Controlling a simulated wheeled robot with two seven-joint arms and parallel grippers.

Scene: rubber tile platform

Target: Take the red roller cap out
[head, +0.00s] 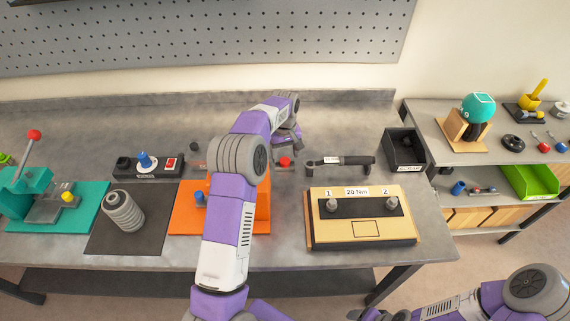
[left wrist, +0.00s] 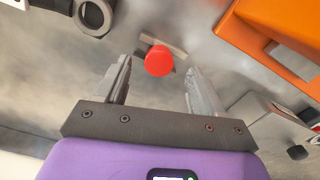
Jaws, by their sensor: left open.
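The red roller cap (head: 285,161) shows as a small red round thing just right of the orange fixture (head: 262,205). In the left wrist view the cap (left wrist: 158,60) appears between the fingertips of my left gripper (left wrist: 158,66), with gaps on both sides. A grey metal piece shows behind it. The left gripper is open and holds nothing. In the head view my left gripper (head: 290,148) is over the bench just beyond the cap, partly hidden by its own wrist. My right gripper (head: 369,314) is at the bottom edge, partly cut off, its jaws unclear.
A torque wrench (head: 340,161) lies right of the cap, with a black bin (head: 404,148) beyond it. The torque board (head: 322,235) is at the front right. A switch box (head: 150,166), a dark mat (head: 102,238) and a teal press (head: 30,190) stand left.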

